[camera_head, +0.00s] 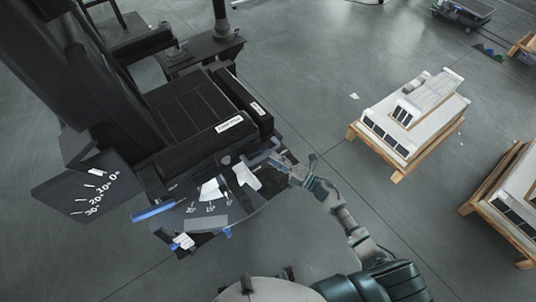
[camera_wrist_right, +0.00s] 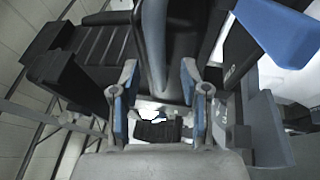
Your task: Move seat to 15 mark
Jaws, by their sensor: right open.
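A black seat (camera_head: 190,115) with white labels stands at left centre in the head view. Below its front edge is a dark curved scale plate (camera_head: 210,211) with white degree marks, too small to read surely. A lever (camera_head: 262,159) sticks out at the seat's right front corner. My right gripper (camera_head: 284,162) is open beside that lever. In the right wrist view, a grey-blue bar (camera_wrist_right: 154,45) runs between my open, blue-padded fingers; I cannot tell whether they touch it. My left gripper is not in view.
A blue handle (camera_head: 154,211) juts out left of the scale. A second plate (camera_head: 80,194) with marks from 0 to 30 is at far left. White models on wooden pallets (camera_head: 391,153) stand to the right. Open grey floor lies between.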

